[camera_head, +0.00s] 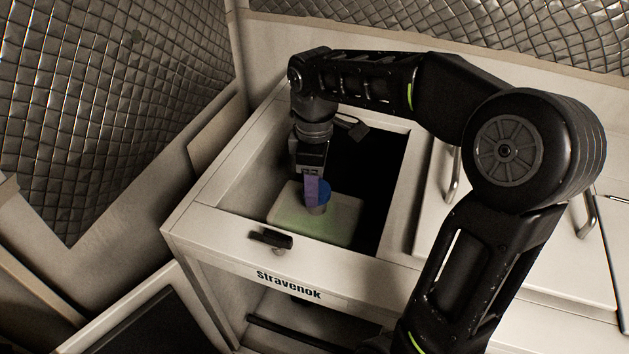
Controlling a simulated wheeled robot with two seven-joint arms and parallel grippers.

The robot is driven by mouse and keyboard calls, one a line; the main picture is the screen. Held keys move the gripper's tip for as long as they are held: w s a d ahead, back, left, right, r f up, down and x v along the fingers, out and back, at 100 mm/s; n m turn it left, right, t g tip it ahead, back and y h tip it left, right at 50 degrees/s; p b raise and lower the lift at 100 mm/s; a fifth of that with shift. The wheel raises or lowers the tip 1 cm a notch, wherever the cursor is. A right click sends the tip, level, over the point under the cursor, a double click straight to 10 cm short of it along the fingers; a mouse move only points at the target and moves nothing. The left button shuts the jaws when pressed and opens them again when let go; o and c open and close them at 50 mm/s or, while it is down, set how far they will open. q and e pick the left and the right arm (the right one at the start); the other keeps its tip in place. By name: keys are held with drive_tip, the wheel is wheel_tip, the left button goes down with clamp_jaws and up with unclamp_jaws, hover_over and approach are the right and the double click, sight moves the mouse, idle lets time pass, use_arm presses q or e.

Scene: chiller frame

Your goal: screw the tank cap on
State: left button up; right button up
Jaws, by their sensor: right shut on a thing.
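My right gripper (312,188) points down inside the open top of the chiller frame, its arm arching in from the right. It is shut on the blue tank cap (324,188). The cap is at the top of a short pale neck (317,209) on the whitish tank (345,217). The gripper hides part of the cap, so I cannot tell how the cap sits on the neck. My left gripper is not in view.
The chiller frame's pale rim (222,228) surrounds the opening, with a dark gap right of the tank. A black latch (270,237) sits on the front rim. White panels with metal handles (453,177) lie to the right. Quilted silver walls (110,90) stand behind and left.

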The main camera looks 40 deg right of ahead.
drive_tip(key=shift+f+b, duration=0.75)
drive_tip(key=shift+f, duration=0.4)
idle(0.5)
drive_tip(key=o, duration=1.4)
drive_tip(key=shift+r, duration=0.15)
wheel_tip(320, 180, up, 8)
drive_tip(key=shift+f, duration=0.25)
